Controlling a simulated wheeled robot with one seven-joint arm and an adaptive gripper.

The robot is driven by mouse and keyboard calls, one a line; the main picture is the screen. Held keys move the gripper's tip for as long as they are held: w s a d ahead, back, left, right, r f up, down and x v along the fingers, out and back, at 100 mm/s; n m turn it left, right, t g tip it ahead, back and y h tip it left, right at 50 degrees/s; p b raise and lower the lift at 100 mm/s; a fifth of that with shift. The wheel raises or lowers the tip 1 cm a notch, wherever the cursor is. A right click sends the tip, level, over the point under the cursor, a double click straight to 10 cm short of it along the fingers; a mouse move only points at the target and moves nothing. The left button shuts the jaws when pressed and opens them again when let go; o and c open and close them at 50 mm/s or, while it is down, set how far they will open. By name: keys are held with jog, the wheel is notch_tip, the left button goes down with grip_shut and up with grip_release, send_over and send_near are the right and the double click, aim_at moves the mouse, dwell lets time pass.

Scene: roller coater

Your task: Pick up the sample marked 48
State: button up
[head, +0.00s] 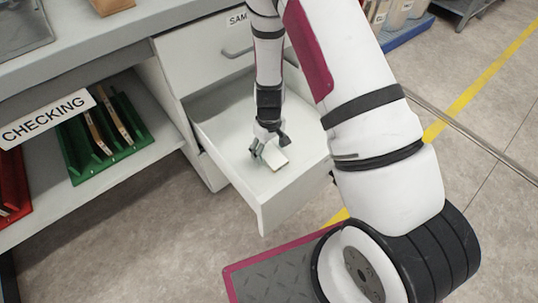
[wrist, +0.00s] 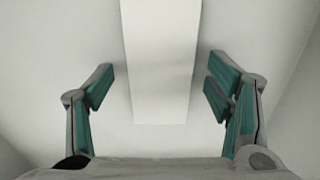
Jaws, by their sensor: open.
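A pale, flat sample block (head: 276,159) lies in the open drawer (head: 232,117) in the head view. My gripper (head: 269,149) points down into the drawer, right at the block and partly covering it. In the wrist view the block (wrist: 160,62) is a long white strip running from the top edge to the middle. No number can be read on the block in either view.
The drawer walls stand close around my gripper. A closed drawer front (head: 205,52) is above it. A shelf at left holds a green rack (head: 88,155) with thin panels, a red rack (head: 12,195) and a CHECKING sign (head: 45,118).

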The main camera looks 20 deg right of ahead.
jog(key=c, duration=1.3)
